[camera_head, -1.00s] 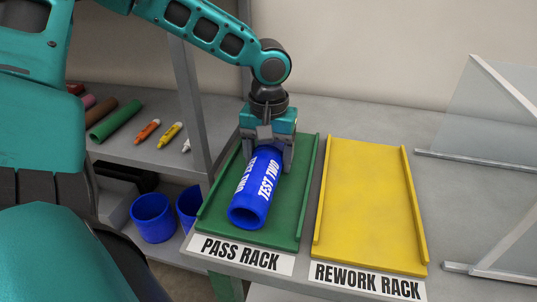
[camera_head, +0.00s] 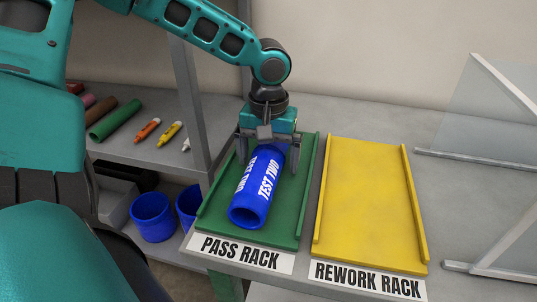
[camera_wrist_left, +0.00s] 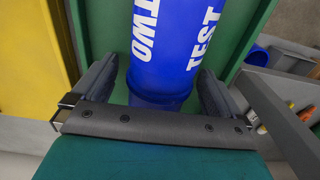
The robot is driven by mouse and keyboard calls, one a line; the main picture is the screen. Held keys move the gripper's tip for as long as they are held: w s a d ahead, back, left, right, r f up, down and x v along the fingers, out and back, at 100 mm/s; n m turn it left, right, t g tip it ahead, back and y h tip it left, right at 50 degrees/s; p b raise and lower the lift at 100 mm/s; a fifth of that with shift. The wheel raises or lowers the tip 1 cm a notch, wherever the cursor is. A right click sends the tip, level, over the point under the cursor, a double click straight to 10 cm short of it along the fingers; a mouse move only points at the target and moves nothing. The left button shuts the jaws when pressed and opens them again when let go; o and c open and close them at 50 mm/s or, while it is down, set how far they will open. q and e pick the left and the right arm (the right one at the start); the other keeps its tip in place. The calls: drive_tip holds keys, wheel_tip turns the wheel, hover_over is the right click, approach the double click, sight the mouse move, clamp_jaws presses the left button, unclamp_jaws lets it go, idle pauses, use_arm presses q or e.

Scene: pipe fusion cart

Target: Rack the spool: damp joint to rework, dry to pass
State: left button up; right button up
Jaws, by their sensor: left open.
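A blue spool (camera_head: 258,190) with white "TEST TWO" lettering lies lengthwise in the green pass rack (camera_head: 285,235). My left gripper (camera_head: 267,150) is over the spool's far end, its jaws open with a finger on either side. In the left wrist view the spool (camera_wrist_left: 172,60) lies between the open fingers (camera_wrist_left: 158,88), with a gap showing beside it. The yellow rework rack (camera_head: 368,205) is empty, to the right of the pass rack. No moisture can be made out on the spool. My right gripper is not in view.
A grey shelf on the left holds a green roll (camera_head: 115,120) and several markers (camera_head: 169,134). Blue cups (camera_head: 153,217) stand below it. Clear panels in metal frames (camera_head: 490,110) stand on the right of the grey table.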

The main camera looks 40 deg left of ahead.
use_arm(q)
wheel_tip(320, 180, up, 12)
drive_tip(key=shift+f+p, duration=0.2)
drive_tip(key=shift+p, duration=1.05)
drive_tip(key=shift+r, duration=0.65)
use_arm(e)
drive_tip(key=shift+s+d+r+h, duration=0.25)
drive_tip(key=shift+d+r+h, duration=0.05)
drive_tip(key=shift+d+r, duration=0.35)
